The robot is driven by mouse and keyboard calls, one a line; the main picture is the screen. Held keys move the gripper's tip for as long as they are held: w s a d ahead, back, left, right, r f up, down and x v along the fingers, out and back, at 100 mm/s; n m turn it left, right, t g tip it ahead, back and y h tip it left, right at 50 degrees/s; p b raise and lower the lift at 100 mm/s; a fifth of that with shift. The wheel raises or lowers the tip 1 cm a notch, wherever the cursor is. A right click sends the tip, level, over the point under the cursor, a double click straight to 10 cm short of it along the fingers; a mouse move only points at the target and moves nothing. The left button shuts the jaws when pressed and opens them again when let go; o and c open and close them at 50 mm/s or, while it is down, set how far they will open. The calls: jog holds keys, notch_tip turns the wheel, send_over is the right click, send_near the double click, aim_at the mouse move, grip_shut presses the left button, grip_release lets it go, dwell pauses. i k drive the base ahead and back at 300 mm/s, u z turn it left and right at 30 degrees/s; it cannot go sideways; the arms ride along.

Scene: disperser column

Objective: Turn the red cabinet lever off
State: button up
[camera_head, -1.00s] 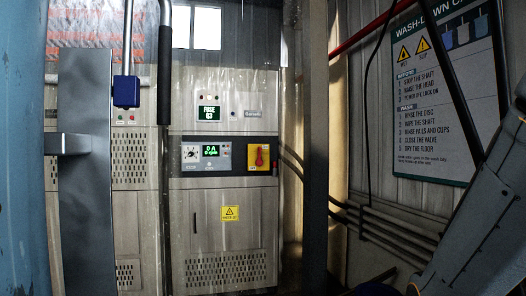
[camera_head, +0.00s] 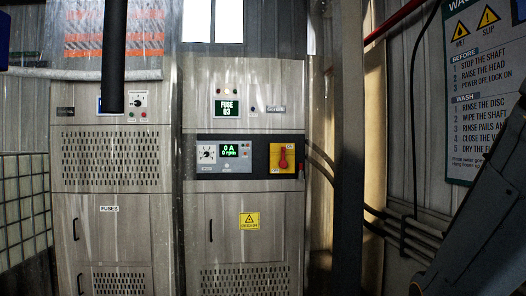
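The red cabinet lever (camera_head: 283,158) sits on a yellow plate (camera_head: 275,165) at the right of the dark control panel on the right-hand grey cabinet (camera_head: 222,210). Its handle stands about upright. A small red tag or padlock shape (camera_head: 301,174) hangs at the plate's right edge; it is too small to tell which. The panel display (camera_head: 231,150) reads "0 A" and "0 rpm" in green. Part of my arm shows at the lower right, but my gripper is out of view.
A dark vertical post (camera_head: 349,160) stands right of the cabinet. Pipes (camera_head: 400,225) run along the right wall under a wash-down sign (camera_head: 480,80). A dark vertical bar (camera_head: 114,50) hangs in front of the left cabinet (camera_head: 110,190). A caged white container (camera_head: 20,210) stands far left.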

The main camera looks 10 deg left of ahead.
aim_at(283, 163)
jog(key=u, duration=0.65)
jog(key=i, duration=3.5)
jog(key=z, duration=0.25)
